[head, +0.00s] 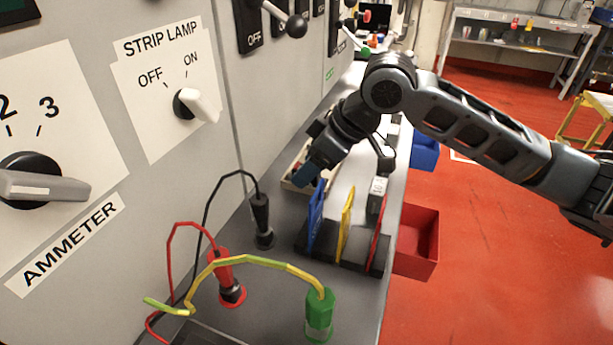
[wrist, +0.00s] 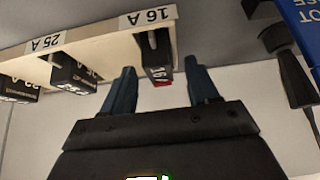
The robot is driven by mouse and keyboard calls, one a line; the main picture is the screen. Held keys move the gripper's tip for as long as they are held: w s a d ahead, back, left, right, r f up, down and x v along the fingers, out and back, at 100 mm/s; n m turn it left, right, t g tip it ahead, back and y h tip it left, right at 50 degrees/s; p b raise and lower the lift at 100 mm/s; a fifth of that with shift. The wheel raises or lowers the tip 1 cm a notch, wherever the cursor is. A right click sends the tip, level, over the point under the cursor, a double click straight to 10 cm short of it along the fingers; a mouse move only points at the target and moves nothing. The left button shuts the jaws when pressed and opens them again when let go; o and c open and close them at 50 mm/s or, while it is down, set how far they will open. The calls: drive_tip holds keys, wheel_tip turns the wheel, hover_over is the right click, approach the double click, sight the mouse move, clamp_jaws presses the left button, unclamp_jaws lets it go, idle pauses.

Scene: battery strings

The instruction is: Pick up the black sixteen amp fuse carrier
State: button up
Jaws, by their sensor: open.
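The black sixteen amp fuse carrier (wrist: 157,62) sits in the rack below the "16 A" label in the wrist view. It carries white "16" lettering and a red edge. My gripper (wrist: 160,76) is open, with one blue finger on each side of this carrier. The carrier lies between the fingertips, and I cannot tell whether either finger touches it. In the head view my gripper (head: 312,176) is low over the beige rack (head: 292,186), and the arm hides the carrier there.
Blue, yellow and red panels (head: 345,222) stand in a black holder close to my gripper. A black plug (head: 262,222) stands nearby. A red bin (head: 418,240) hangs at the bench edge.

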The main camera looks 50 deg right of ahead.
clamp_jaws()
idle(0.4)
drive_tip(key=shift+r, duration=0.2)
drive_tip(key=shift+r, duration=0.2)
drive_tip(key=r, duration=0.3)
drive_tip(key=shift+d+r, duration=0.2)
drive_tip(key=shift+r, duration=0.15)
drive_tip(key=s+d+r, duration=0.5)
drive_tip(key=d+r, duration=0.1)
drive_tip(key=d, duration=0.4)
drive_tip(key=shift+r+b, duration=0.3)
drive_tip(key=shift+b, duration=0.05)
